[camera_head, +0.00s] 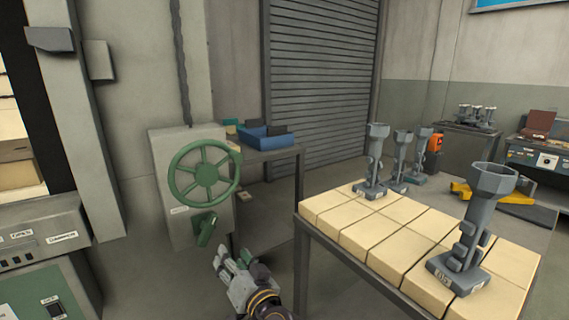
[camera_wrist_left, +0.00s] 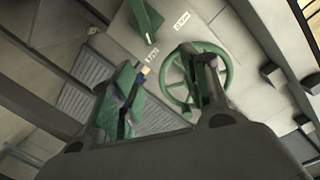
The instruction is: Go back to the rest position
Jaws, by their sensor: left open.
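My left gripper (camera_head: 232,262) is at the bottom centre of the head view, low in front of the grey valve box and left of the brick-topped table. Its two fingers (camera_wrist_left: 165,95) are apart in the left wrist view, with nothing between them that they hold. A green handwheel (camera_head: 205,172) is on the grey box (camera_head: 165,185), with a green lever (camera_head: 206,229) below it. The handwheel (camera_wrist_left: 178,75) and lever (camera_wrist_left: 147,20) also show beyond the fingers in the left wrist view, apart from the gripper as far as I can tell. My right gripper is not in view.
A table topped with cream bricks (camera_head: 400,235) stands at the right, bearing several grey funnel-topped shells (camera_head: 470,230). A side table with a blue bin (camera_head: 266,138) stands behind. A control panel (camera_head: 45,240) is at the left. Open floor (camera_head: 140,275) lies between.

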